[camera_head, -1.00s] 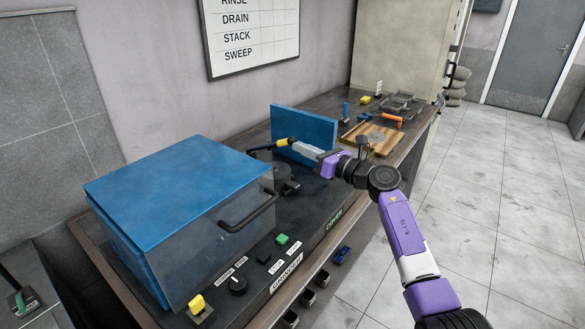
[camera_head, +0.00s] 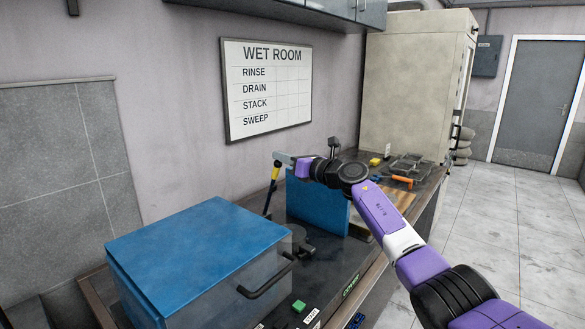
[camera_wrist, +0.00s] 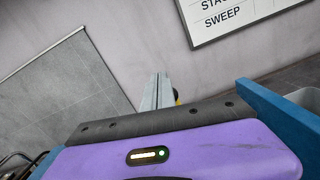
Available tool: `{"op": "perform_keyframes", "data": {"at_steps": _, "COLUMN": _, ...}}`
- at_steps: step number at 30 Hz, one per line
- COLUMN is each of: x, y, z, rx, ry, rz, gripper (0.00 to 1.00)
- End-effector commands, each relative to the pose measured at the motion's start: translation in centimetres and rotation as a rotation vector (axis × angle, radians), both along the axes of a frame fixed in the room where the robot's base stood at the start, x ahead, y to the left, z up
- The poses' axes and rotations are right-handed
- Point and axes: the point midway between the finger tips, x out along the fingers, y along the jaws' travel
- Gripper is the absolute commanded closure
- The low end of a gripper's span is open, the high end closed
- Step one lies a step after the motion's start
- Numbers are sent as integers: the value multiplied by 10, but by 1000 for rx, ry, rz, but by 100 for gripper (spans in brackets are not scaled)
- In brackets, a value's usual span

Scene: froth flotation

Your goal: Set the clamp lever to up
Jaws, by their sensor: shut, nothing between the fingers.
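The clamp lever (camera_head: 271,188), a dark rod with a yellow grip, stands steeply raised behind the blue lidded box, its top leaning slightly right in the head view. My gripper (camera_head: 281,158) is shut and empty, its fingertips at the top of the yellow grip. I cannot tell whether they touch it. The lever's foot is hidden behind the box.
The blue box (camera_head: 200,250) with a black handle fills the near bench. An upright blue panel (camera_head: 318,205) stands right of the lever, below my wrist. A green button (camera_head: 299,306) sits on the front panel. The whiteboard (camera_head: 267,88) hangs on the wall behind.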

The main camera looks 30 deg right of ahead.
Motion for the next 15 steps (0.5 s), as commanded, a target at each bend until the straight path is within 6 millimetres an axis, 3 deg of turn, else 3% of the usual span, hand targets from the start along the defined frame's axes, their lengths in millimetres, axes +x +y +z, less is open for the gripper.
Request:
{"op": "perform_keyframes", "data": {"at_steps": 6, "x": 17, "y": 5, "z": 9, "rx": -29, "ry": 77, "rz": -1, "gripper": 100}}
{"op": "perform_keyframes", "data": {"at_steps": 15, "x": 25, "y": 8, "z": 9, "rx": -39, "ry": 117, "rz": 0, "gripper": 100}}
